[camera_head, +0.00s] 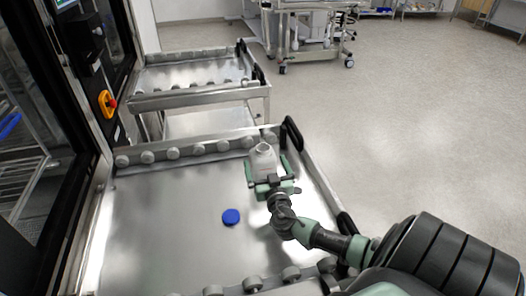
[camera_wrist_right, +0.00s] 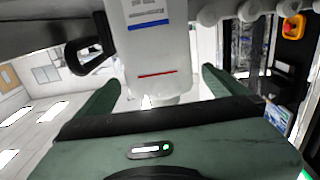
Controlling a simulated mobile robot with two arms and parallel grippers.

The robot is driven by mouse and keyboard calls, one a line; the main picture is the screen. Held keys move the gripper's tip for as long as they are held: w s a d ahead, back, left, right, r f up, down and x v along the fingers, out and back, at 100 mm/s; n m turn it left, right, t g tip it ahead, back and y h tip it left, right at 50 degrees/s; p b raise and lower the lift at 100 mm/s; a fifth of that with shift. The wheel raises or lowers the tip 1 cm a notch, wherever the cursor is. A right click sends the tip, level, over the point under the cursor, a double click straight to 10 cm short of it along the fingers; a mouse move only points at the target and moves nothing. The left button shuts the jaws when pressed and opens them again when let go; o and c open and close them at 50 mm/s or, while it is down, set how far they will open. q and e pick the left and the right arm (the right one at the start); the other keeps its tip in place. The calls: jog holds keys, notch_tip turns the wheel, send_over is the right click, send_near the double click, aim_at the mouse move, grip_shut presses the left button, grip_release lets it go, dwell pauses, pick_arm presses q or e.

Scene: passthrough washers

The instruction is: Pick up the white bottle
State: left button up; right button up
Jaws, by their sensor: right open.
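The white bottle (camera_head: 263,161) stands upright on the metal cart top near its far right corner, in the head view. My right gripper (camera_head: 268,172) is at the bottle, with one finger on each side of it. In the right wrist view the bottle (camera_wrist_right: 157,50), with blue and red markings, fills the upper middle between the open fingers (camera_wrist_right: 157,92). A gap shows beside the bottle there, so the gripper is not closed on it. The bottle's lower part is partly hidden by the gripper in the head view. My left gripper is not in view.
Grey rollers line the cart's far and near edges, with black handles (camera_head: 293,134) at right. A second cart (camera_head: 190,78) stands behind. A black-framed washer (camera_head: 62,120) is at left.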

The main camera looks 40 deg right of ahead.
jog(key=x, duration=0.7)
jog(key=shift+s, duration=0.1)
jog(key=c, duration=1.4)
